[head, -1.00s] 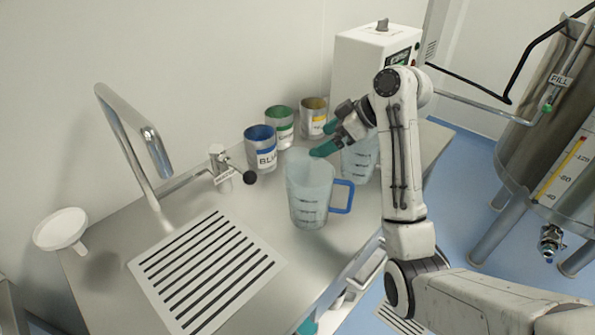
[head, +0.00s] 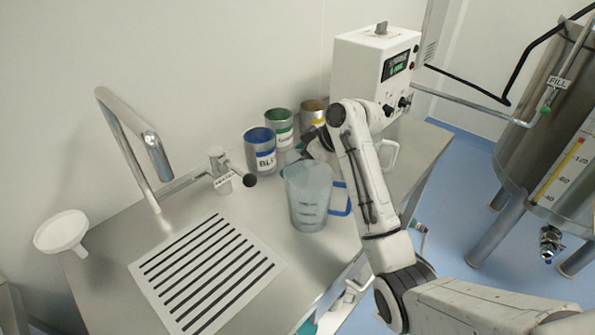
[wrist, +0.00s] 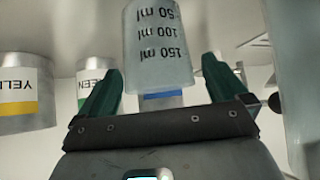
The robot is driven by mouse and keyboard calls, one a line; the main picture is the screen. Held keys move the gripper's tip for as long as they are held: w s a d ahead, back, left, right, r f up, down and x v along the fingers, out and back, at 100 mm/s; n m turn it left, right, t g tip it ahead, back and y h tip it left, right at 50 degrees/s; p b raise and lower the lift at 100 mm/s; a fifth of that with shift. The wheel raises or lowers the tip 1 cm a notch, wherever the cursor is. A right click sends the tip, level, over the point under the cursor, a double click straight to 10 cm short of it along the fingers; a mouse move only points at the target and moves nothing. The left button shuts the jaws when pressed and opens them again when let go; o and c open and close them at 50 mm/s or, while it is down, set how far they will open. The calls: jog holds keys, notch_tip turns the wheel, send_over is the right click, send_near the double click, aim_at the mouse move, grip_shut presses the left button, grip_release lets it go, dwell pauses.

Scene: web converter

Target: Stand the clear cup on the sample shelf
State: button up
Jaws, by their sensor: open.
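In the wrist view a clear cup (wrist: 158,50) with 50, 100 and 150 ml marks shows upside down between and beyond the fingertips. I cannot tell how deep it is between them; a gap shows on each side. My gripper (wrist: 161,75) is open, with green fingers. In the head view the gripper (head: 300,152) is mostly hidden behind my arm and the clear jug, near the blue-label tin, and I cannot make out the small cup there. I cannot identify the sample shelf in either view.
A clear jug (head: 310,198) with a blue handle stands close to the gripper. Blue (head: 262,152), green (head: 280,128) and yellow (head: 312,112) tins stand along the wall. A white machine (head: 360,68) stands behind. The striped drain (head: 205,270) is clear.

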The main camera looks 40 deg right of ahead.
jog(key=shift+c, duration=0.5)
jog(key=c, duration=1)
